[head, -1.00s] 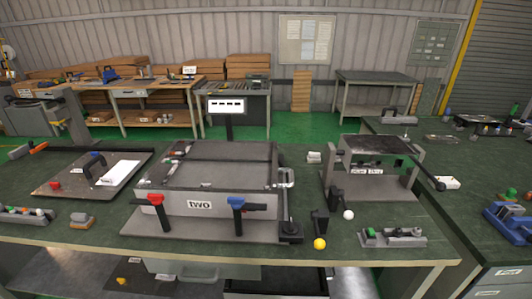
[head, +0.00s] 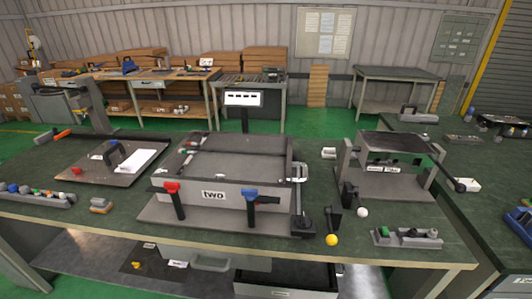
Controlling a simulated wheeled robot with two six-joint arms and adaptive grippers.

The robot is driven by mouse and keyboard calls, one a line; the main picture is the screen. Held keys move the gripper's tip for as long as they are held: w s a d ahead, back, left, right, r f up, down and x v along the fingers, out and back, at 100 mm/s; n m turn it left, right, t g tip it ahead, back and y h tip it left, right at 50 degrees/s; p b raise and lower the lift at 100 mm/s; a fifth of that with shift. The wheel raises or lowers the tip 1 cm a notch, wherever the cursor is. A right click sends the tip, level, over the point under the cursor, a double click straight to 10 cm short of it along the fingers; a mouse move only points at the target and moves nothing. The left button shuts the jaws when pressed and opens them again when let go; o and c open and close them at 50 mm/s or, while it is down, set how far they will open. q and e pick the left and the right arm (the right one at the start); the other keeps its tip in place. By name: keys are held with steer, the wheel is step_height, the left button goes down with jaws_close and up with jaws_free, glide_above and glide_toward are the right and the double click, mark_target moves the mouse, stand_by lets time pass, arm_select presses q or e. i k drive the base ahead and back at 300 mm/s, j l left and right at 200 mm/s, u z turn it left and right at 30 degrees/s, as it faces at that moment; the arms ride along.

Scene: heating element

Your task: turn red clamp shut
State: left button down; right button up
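The red clamp (head: 173,189) is on the front left of the grey box fixture (head: 225,170) labelled "two". Its red top sits on a dark handle that hangs down in front of the box. A blue clamp (head: 250,196) of similar shape is on the front right of the same box, with a dark bar reaching right. Neither of my grippers shows in the head view.
The fixture stands on a green workbench (head: 105,221). A board with a blue handle (head: 113,152) lies to its left. A metal stand (head: 395,165), a yellow ball (head: 332,240) and a small grey tray (head: 407,237) are on the right. An open drawer (head: 285,278) shows below the bench.

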mark_target(170, 188)
steer(key=u, duration=0.9)
steer(key=j+u, duration=0.35)
steer(key=i+j+u, duration=0.2)
steer(key=j+u, duration=0.15)
